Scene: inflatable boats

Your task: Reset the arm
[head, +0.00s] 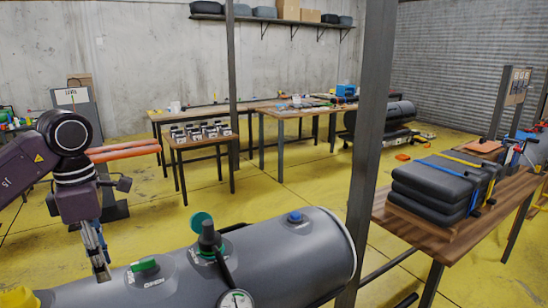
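My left arm comes in from the left, and its gripper (101,268) points down beside the left part of a large grey inflatable tube (290,255). The fingers look close together from this side, and I cannot tell whether there is a gap between them. I see nothing held in them. The tube carries a green valve (145,266), a dark valve handle with a green cap (202,222), a blue cap (295,217) and a round gauge (236,300) cut by the bottom edge. My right gripper is not in view.
A dark post (371,140) rises just behind the tube's right end. At right, a wooden table (420,228) bears strapped dark folded bundles (437,185). A small table (205,143) with several boxed items and longer workbenches (285,112) stand behind. Yellow floor (275,190) lies open between.

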